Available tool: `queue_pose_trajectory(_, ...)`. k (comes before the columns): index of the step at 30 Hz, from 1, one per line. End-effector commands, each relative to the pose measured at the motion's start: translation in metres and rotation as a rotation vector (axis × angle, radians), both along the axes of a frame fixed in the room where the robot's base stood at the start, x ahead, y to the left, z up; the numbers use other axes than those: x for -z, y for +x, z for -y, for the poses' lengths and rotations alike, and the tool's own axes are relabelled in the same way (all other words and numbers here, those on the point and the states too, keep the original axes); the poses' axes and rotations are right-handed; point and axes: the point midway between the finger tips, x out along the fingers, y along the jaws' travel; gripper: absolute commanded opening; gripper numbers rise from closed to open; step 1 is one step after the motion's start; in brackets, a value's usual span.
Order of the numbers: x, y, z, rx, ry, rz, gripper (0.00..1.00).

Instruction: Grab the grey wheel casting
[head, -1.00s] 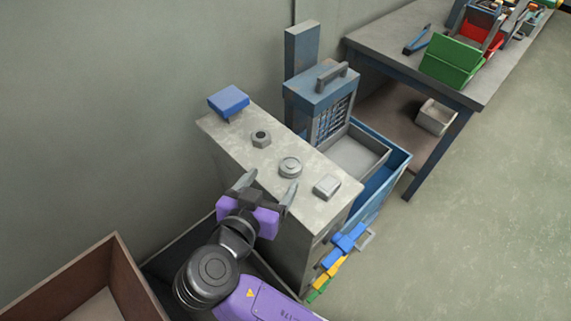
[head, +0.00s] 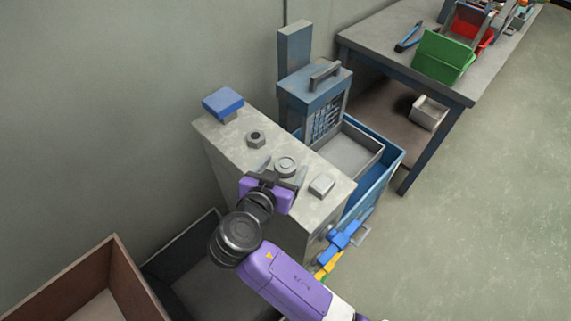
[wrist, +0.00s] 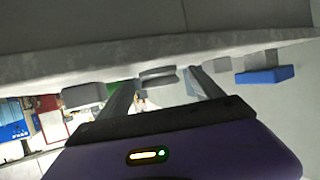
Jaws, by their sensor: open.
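The grey wheel casting (head: 285,164) is a round, stepped disc lying flat on top of the grey cabinet (head: 235,134). In the wrist view, which looks upside down, the casting (wrist: 158,77) shows ahead between my fingers. My gripper (head: 282,173) is open and low over the cabinet's near edge, with one finger to each side of the casting. I see no finger closed on it, and I cannot tell whether they touch it. The lower part of the casting is partly hidden by my gripper in the head view.
A hex nut casting (head: 255,138) and a square grey block (head: 321,185) flank the casting on the cabinet top. A blue-topped piece (head: 222,102) stands at its far left end. A blue-grey toolbox-like unit (head: 315,90) stands behind. A brown bin (head: 118,262) is lower left.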

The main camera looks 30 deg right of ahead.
Motion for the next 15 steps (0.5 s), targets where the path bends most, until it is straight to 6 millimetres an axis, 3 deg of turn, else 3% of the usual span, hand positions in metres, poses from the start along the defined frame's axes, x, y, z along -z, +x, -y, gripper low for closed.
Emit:
queue_pose_trajectory(2, 0.0, 0.0, -0.0001, 0.0, 0.0, 0.0, 0.74)
queue_pose_trajectory(12, -0.0002, -0.0002, -0.0003, 0.0, 0.0, 0.0, 0.07)
queue_pose_trajectory(15, -0.0006, -0.0001, -0.0004, 0.0, 0.0, 0.0, 0.05)
